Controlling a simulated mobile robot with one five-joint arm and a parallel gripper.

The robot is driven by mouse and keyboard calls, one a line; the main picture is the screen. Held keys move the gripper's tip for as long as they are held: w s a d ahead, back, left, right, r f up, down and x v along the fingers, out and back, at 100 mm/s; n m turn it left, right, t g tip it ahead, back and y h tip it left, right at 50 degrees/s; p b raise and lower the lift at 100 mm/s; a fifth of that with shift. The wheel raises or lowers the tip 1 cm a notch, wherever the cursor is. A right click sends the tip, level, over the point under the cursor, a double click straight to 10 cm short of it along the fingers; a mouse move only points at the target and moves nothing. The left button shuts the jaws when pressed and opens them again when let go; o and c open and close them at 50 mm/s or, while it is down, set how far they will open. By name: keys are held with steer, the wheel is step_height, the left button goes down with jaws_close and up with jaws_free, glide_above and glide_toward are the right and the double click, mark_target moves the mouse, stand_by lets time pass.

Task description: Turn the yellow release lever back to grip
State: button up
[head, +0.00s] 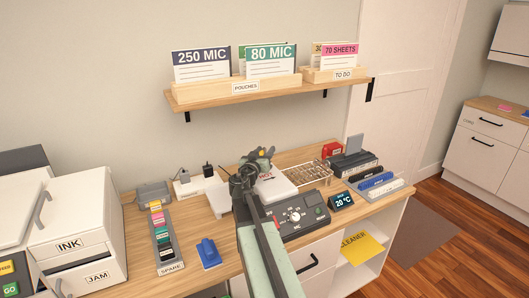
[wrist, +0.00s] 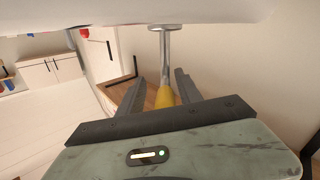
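The yellow release lever (wrist: 165,97) shows in the wrist view as a yellow knob on a silver stem. The stem runs up to a pale body across the top of the picture. My gripper (wrist: 160,85) is open, with one dark finger on each side of the lever. The lever looks nearer the right finger; I cannot tell whether it touches. In the head view my gripper (head: 257,157) is over the back of the desk, beside a white machine part (head: 276,187). The lever cannot be made out there, and my arm covers part of the desk.
A shelf (head: 270,88) with pouch boxes hangs above the desk. A grey control panel (head: 295,215), a wire rack (head: 298,172) and a small clock display (head: 341,200) stand right of my arm. A spare-parts strip (head: 164,240) and a blue item (head: 208,252) lie left.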

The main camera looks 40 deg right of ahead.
steer(key=shift+a, duration=0.45)
steer(key=v, duration=0.7)
steer(key=shift+s, duration=0.2)
